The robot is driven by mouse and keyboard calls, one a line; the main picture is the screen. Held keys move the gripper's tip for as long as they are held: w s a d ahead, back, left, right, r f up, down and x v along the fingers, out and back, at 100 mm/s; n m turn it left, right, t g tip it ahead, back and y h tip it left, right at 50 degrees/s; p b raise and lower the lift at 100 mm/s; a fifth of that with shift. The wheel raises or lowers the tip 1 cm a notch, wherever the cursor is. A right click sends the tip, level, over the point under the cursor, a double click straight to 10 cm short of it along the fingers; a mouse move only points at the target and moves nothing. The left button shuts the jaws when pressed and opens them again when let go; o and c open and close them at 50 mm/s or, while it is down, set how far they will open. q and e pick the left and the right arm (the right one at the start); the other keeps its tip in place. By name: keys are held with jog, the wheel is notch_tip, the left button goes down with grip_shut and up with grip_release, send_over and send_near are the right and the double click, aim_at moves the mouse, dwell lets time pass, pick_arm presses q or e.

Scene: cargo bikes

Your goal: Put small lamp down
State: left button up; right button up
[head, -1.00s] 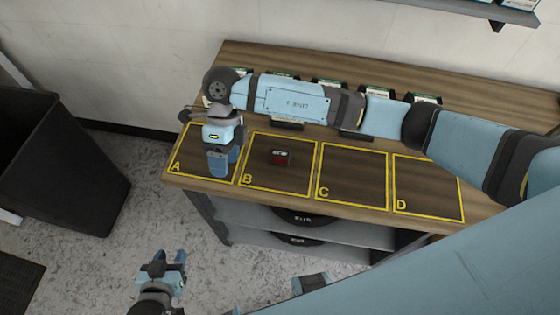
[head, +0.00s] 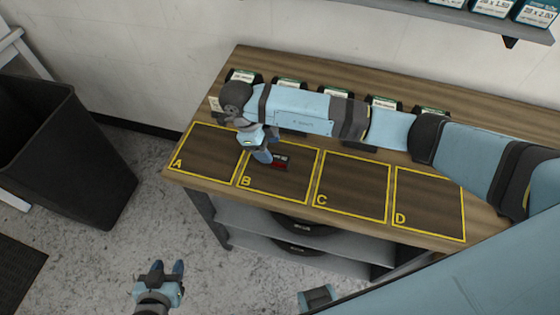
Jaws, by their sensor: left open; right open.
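The small lamp (head: 279,166), dark with a red part, lies on the bench inside the yellow square marked B. My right gripper (head: 264,156) is open just left of the lamp, above the upper part of square B. It partly covers the lamp's left side, and I cannot tell whether it touches it. My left gripper (head: 166,269) is open and empty over the floor in front of the bench.
The wooden bench (head: 480,244) has empty squares A (head: 205,155), C (head: 352,187) and D (head: 430,205). Several dark boxes stand along its back. A black bin (head: 90,165) stands at the left. A shelf (head: 450,15) hangs above.

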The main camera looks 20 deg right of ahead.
aim_at(276, 156)
jog(key=shift+d+p+x, duration=0.1)
jog(key=shift+p+x, duration=0.25)
jog(key=shift+x, duration=1)
jog(key=shift+d+p+x, duration=0.15)
jog(key=shift+p+x, duration=0.15)
jog(key=shift+x, duration=1.05)
jog(key=shift+s+a+r, duration=0.1)
grip_shut()
